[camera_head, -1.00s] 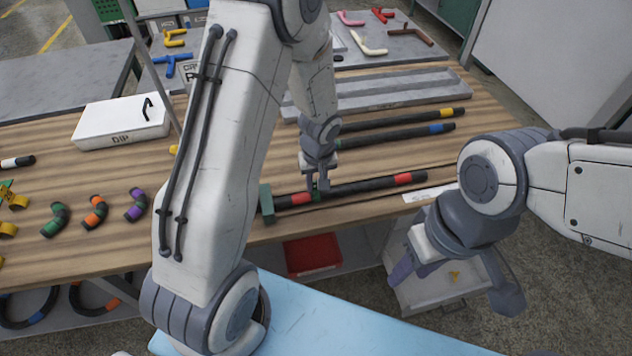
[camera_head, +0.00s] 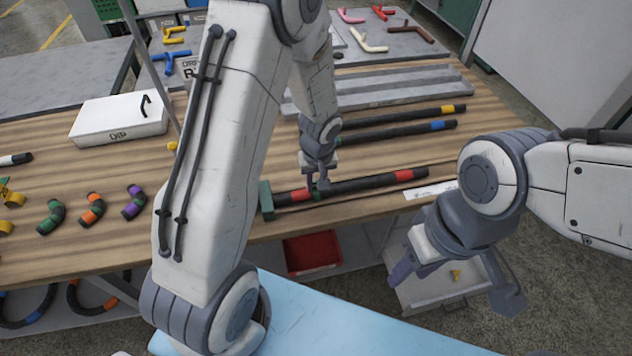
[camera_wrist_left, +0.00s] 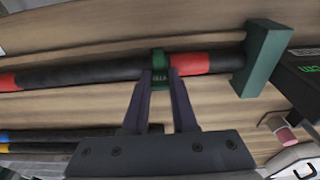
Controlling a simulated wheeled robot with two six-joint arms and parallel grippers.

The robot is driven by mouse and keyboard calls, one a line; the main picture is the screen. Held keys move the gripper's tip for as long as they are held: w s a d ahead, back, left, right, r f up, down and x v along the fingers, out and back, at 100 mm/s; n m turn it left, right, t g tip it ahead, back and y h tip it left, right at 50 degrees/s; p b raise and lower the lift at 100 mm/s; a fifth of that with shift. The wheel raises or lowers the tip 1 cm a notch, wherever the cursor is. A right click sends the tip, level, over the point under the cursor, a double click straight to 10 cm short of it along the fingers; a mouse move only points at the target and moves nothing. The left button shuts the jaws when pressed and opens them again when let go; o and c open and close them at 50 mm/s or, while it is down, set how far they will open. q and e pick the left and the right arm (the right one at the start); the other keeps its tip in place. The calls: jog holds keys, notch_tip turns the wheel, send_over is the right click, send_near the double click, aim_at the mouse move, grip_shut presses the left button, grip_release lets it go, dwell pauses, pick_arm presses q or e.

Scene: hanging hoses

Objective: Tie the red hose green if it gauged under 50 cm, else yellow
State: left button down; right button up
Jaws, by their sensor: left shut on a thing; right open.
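The red hose (camera_head: 365,184), black with a red band near each end, lies on the wooden bench. Its left end meets a green block (camera_head: 266,201). A green tie (camera_wrist_left: 160,71) with small lettering sits around the hose, just inboard of the red band near the block. My left gripper (camera_head: 318,187) reaches down to the hose and is shut on the green tie; its fingers show either side of the tie in the left wrist view (camera_wrist_left: 160,85). My right gripper (camera_head: 455,280) is open and empty, off the front edge of the bench.
Blue-banded (camera_head: 400,133) and yellow-banded (camera_head: 400,117) hoses lie behind, before a grey tray (camera_head: 385,88). A white scale strip (camera_head: 431,190) lies right of the red hose. A white box (camera_head: 120,118) and several coloured elbows stand left. A red bin (camera_head: 312,254) is below.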

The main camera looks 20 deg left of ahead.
pick_arm(q)
jog(key=c, duration=0.6)
grip_release()
jog(key=shift+c, duration=0.2)
notch_tip(320, 180, up, 10)
jog(key=s, duration=0.1)
jog(key=s+d+r+m, duration=0.3)
jog(key=s+d+m, duration=0.1)
jog(key=s, duration=0.3)
jog(key=s+d+r+m+g+h, duration=0.1)
jog(key=s+d+r+m, duration=0.1)
jog(key=s+d+m, duration=0.3)
jog(key=s+d+r+m+h, duration=0.1)
jog(key=s+d+r+m, duration=0.2)
jog(key=s, duration=0.7)
jog(key=shift+s+d+r+m+p, duration=0.25)
jog(key=shift+d+r+m+p, duration=0.15)
jog(key=shift+d+m, duration=0.65)
